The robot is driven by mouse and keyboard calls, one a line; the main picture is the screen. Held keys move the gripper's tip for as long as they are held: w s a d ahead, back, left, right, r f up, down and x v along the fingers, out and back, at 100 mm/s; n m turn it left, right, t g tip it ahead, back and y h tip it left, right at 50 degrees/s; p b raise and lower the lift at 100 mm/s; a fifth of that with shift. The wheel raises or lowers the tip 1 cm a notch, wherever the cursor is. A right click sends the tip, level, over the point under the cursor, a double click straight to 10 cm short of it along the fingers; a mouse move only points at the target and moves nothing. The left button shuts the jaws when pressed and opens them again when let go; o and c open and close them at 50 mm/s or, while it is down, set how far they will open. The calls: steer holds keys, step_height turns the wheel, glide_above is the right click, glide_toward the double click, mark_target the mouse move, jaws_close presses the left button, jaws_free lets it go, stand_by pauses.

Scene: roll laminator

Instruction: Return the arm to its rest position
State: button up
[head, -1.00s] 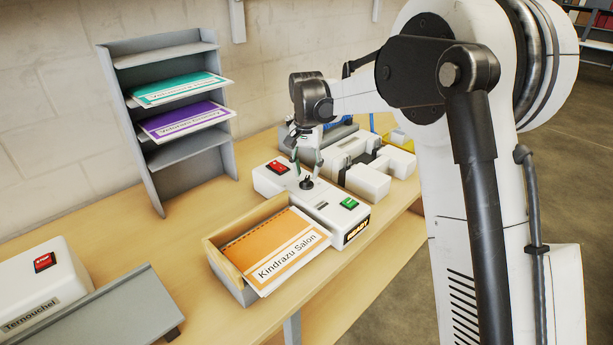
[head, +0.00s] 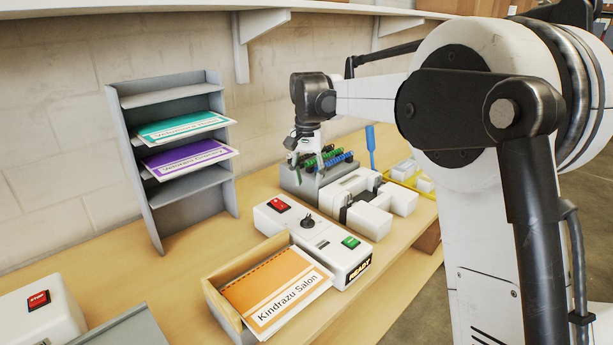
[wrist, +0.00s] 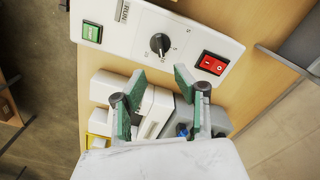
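My gripper (head: 308,165) hangs above the back of the bench in the head view, pointing down, behind the white laminator box. In the wrist view my gripper (wrist: 158,88) shows two green-padded fingers spread apart with nothing between them. The laminator control box (head: 318,243) has a red switch, a black knob and a green button, and a lit "READY" label. Its knob (wrist: 160,43) and red switch (wrist: 211,63) lie beyond the fingertips in the wrist view, apart from them.
A wooden tray (head: 215,302) holds an orange "Kindrazu Salon" sheet. A grey shelf (head: 150,205) holds teal and purple sheets. A white machine (head: 372,203), a grey rack (head: 292,180) with green and blue coils, and a yellow tray (head: 425,187) stand behind. A wall shelf (head: 300,5) runs above.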

steer(key=s+d+r+n+t, duration=0.1)
steer(key=s+d+r, duration=0.1)
steer(key=s+d, duration=0.3)
steer(key=s+d+r+t, duration=0.1)
steer(key=s+d+r, duration=0.1)
steer(key=s, duration=0.6)
steer(key=s+d+r+n+t, duration=0.1)
steer(key=s+d+r+t, duration=0.1)
steer(key=s+d, duration=0.3)
steer(key=s+d+f+t, duration=0.1)
steer(key=s+f, duration=0.3)
steer(key=s, duration=0.6)
steer(key=s+d+f+n+t, duration=0.1)
steer(key=s+f, duration=0.4)
steer(key=s, duration=0.5)
steer(key=shift+d+n+t+b, duration=0.35)
steer(key=shift+d+t, duration=0.25)
steer(key=shift+d, duration=0.55)
steer(key=shift+c, duration=0.3)
